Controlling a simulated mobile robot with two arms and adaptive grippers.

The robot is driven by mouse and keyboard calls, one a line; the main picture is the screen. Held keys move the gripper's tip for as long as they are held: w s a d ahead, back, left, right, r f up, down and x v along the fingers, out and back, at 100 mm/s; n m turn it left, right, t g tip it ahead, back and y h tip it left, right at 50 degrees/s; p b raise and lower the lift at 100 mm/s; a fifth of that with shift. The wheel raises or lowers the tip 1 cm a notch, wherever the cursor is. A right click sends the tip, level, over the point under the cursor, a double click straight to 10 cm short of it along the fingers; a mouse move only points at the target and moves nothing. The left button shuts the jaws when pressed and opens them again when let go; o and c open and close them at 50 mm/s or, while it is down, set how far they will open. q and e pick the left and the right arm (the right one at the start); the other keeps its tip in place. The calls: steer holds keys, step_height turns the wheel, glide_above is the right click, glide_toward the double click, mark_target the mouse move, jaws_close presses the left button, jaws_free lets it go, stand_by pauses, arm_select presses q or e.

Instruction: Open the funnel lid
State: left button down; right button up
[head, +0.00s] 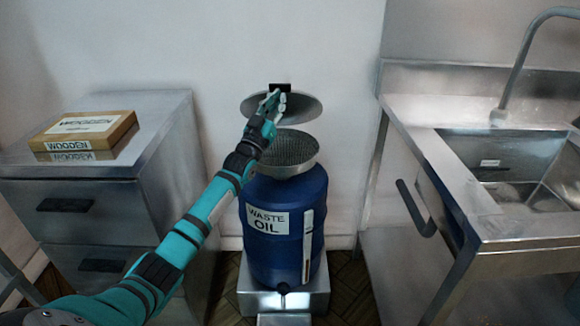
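A blue waste oil barrel (284,232) stands upright on a metal base against the wall. A metal funnel (290,153) with a mesh sits on its top. The round funnel lid (309,107) is raised above the funnel, with a clear gap between them, and a dark piece shows at its upper edge. My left gripper (277,101) is in front of the lid and overlaps it in the picture. I cannot tell whether it touches the lid or whether its fingers are open or shut. My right gripper is not in view.
A metal drawer cabinet (70,218) with a wooden box (85,136) on top stands left of the barrel. A metal sink unit (455,180) with a tap and a dark handle stands to the right. Narrow floor gaps lie on both sides of the barrel.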

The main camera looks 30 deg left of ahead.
arm_select(q)
steer(key=shift+w+r, duration=0.1)
steer(key=shift+r, duration=0.05)
steer(key=shift+w+a+r+b, duration=0.4)
steer(key=shift+w+a+r, duration=0.15)
steer(key=shift+w+r, duration=0.3)
steer(key=shift+w+a+r+b, duration=0.35)
steer(key=shift+w+a+r, duration=0.2)
steer(key=shift+w+r, duration=0.3)
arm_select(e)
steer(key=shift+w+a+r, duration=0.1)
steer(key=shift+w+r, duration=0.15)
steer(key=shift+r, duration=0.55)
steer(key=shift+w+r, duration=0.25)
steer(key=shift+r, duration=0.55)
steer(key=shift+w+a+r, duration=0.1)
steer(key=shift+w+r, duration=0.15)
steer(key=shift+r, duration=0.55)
